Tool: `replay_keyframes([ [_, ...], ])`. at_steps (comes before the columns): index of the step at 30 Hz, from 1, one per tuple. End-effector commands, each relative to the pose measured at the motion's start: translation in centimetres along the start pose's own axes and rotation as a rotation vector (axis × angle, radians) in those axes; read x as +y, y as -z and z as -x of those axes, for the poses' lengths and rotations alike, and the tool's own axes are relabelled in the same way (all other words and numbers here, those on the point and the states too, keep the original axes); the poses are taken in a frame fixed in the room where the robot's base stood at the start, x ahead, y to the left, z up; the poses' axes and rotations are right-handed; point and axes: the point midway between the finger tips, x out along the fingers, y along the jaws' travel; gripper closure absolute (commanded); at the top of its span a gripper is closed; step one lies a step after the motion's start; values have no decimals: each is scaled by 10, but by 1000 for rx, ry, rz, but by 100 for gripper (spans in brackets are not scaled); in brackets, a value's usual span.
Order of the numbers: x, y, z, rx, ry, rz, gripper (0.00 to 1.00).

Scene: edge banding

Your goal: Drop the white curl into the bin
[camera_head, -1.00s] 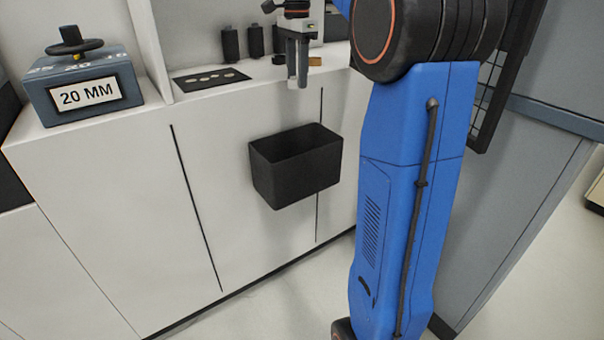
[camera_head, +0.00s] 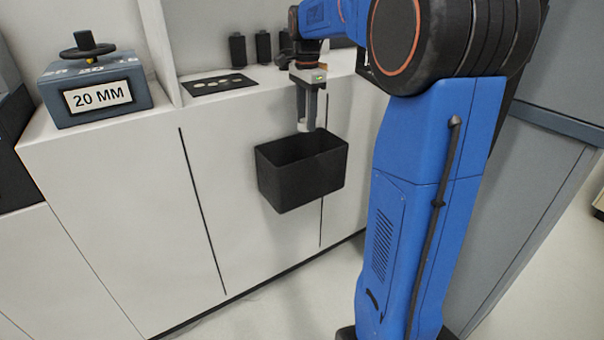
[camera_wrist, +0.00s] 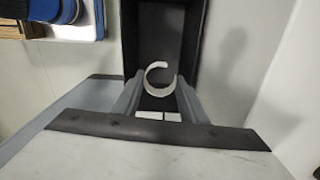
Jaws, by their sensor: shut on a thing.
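The white curl (camera_wrist: 148,82) is an open ring held between the fingertips of my gripper (camera_wrist: 157,96) in the wrist view. The black bin (camera_head: 300,180) is an open-topped box on the front of the white cabinet. In the head view my gripper (camera_head: 307,126) points down, with its fingertips at about the height of the bin's far rim. The wrist view shows the dark inside of the bin (camera_wrist: 160,25) behind the curl. In the head view the curl is too small to make out clearly.
The white cabinet (camera_head: 110,210) carries a grey-blue box marked 20 MM (camera_head: 95,92), a black plate with pale discs (camera_head: 218,83) and several black cylinders (camera_head: 263,47) at the back. The floor in front of the cabinet is clear.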

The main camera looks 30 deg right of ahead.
Motion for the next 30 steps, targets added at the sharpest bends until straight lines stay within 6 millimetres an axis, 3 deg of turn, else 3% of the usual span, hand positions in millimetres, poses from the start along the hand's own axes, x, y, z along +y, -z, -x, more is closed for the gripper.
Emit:
replay_keyframes([
  [15,0,0,-47,0,-1,0,82],
  [28,0,0,-53,0,1,0,82],
  [29,0,0,-53,0,1,0,55],
  [30,0,0,-53,0,1,0,45],
])
